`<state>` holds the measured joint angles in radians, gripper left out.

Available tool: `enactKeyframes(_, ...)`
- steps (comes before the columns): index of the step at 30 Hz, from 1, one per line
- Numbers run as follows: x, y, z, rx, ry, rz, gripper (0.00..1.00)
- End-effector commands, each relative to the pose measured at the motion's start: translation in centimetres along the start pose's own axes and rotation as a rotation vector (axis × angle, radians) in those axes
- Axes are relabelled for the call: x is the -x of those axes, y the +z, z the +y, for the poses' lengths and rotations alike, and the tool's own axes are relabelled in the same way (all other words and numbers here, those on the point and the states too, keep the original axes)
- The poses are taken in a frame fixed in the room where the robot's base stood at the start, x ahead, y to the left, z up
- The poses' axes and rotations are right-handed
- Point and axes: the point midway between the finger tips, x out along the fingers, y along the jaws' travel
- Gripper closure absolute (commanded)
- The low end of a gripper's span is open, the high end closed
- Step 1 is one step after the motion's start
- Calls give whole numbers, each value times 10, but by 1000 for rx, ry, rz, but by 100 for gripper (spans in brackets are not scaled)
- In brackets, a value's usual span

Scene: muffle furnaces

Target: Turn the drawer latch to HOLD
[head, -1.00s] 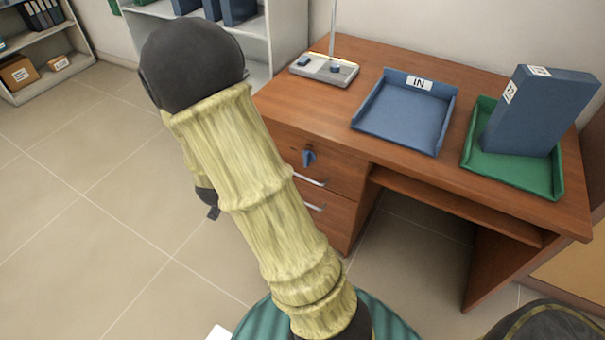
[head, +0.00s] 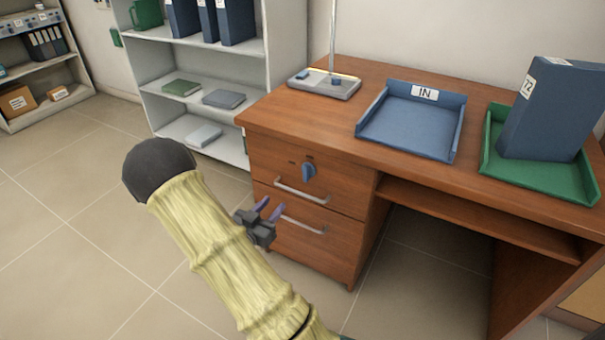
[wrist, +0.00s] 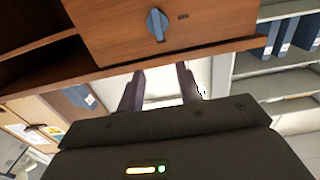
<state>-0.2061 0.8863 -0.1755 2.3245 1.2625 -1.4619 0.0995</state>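The drawer latch is a blue knob (head: 309,172) on the upper drawer front of the wooden desk. It also shows in the wrist view (wrist: 157,25), near the top, with a small dark label beside it that is too small to read. In the head view the knob stands about upright, with small marks around it. My gripper (head: 268,209) is in front of the drawers, below and left of the knob and apart from it. Its two purple fingers are spread with nothing between them, as the wrist view also shows (wrist: 160,90).
The upper drawer handle (head: 301,190) and lower drawer handle (head: 304,224) stick out near my gripper. A blue IN tray (head: 412,150), a green tray (head: 545,185) with a blue binder (head: 550,110), and a lamp base (head: 325,85) are on the desk. A grey shelf (head: 285,50) stands behind.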

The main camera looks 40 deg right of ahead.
Motion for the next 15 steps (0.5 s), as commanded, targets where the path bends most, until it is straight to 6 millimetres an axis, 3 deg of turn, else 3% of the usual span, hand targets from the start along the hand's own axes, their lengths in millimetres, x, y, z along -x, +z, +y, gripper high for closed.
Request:
enactKeyframes(8, -18, 1, 1, -1, 4, -1, 65)
enactKeyframes(15, -59, 2, 2, -2, 5, 0, 65)
